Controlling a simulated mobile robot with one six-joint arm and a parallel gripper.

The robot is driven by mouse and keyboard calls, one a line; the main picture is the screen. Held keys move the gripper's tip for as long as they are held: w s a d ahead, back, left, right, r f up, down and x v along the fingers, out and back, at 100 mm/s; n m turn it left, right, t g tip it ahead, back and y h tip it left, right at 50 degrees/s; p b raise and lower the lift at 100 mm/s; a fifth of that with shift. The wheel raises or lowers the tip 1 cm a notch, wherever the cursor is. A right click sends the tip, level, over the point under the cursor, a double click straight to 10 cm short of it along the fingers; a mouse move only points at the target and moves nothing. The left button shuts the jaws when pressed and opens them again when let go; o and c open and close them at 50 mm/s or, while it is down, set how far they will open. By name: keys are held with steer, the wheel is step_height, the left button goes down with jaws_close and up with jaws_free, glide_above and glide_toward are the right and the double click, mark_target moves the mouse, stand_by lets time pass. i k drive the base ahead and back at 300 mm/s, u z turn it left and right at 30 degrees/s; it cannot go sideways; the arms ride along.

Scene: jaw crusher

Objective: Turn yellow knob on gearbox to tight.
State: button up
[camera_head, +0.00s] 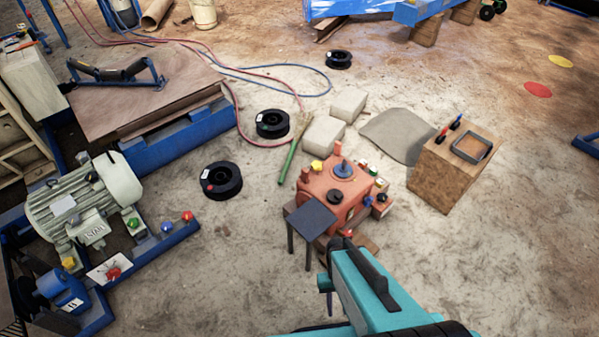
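The orange-red gearbox (338,205) sits on the floor right of centre in the head view. A yellow knob (317,166) is at its back left corner; a smaller yellow part (381,184) shows on its right side. The small size hides any tight marking and the knob's setting. My teal arm (372,295) reaches up from the bottom edge, its far end in front of the gearbox in the picture. I cannot make out my gripper's fingers, and no contact with the yellow knob shows.
A dark square stool (311,219) stands close in front of the gearbox. A wooden box (440,183) stands to its right and pale blocks (323,138) lie behind. A motor (85,200) on a blue frame is at left. Black spools (221,180) and hoses lie on the floor.

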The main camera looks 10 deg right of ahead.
mark_target(317, 166)
steer(key=u, duration=0.25)
steer(key=k, duration=0.55)
steer(key=u, duration=0.7)
steer(key=k, duration=0.6)
steer(key=u, duration=0.5)
steer(key=i, duration=1.45)
steer(key=z, duration=0.9)
steer(key=i, duration=0.55)
steer(key=z, duration=0.7)
steer(key=i, duration=0.45)
steer(key=z, duration=0.15)
